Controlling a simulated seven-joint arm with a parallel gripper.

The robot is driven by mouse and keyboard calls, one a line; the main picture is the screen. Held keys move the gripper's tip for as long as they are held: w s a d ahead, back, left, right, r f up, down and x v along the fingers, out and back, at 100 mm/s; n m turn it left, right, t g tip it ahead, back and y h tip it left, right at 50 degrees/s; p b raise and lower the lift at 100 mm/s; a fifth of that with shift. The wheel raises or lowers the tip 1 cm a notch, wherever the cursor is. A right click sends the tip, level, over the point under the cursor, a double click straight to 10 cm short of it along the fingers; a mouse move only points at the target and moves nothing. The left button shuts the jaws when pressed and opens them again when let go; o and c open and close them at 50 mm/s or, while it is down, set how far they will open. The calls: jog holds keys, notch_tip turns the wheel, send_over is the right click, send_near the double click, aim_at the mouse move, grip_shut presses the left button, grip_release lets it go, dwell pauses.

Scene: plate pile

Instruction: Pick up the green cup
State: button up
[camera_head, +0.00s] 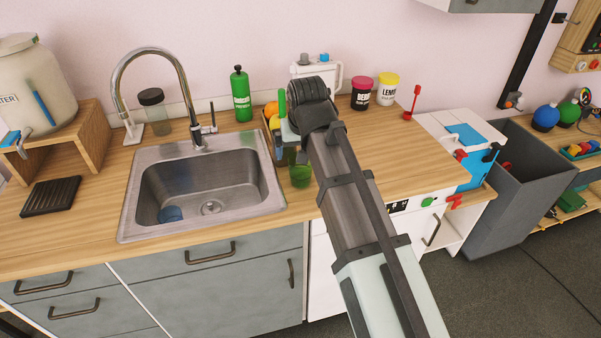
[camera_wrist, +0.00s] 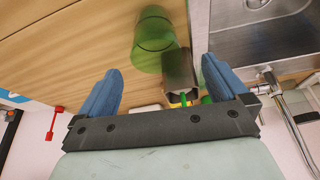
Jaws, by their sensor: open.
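The green cup (camera_head: 301,173) is translucent and stands on the wooden counter just right of the sink, partly covered by my arm and gripper in the head view. In the wrist view the green cup (camera_wrist: 153,38) shows at the top centre, beyond the fingertips and between their lines. My gripper (camera_wrist: 161,65) is open, with its two blue fingers spread wide and nothing held. In the head view my gripper (camera_head: 290,156) is above the counter close to the cup, and much of it is hidden by my own arm.
The steel sink (camera_head: 132,215) with a blue cup (camera_head: 170,214) inside is to the left. A metallic holder (camera_wrist: 180,72) sits close beside the green cup.

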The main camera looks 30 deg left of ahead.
aim_at(301, 171)
jog(key=shift+w+x, duration=0.2)
jog(key=shift+x, duration=3.9)
jog(key=shift+d, duration=0.2)
jog(key=shift+c, duration=0.3)
jog(key=c, duration=1)
jog(key=shift+o, duration=0.2)
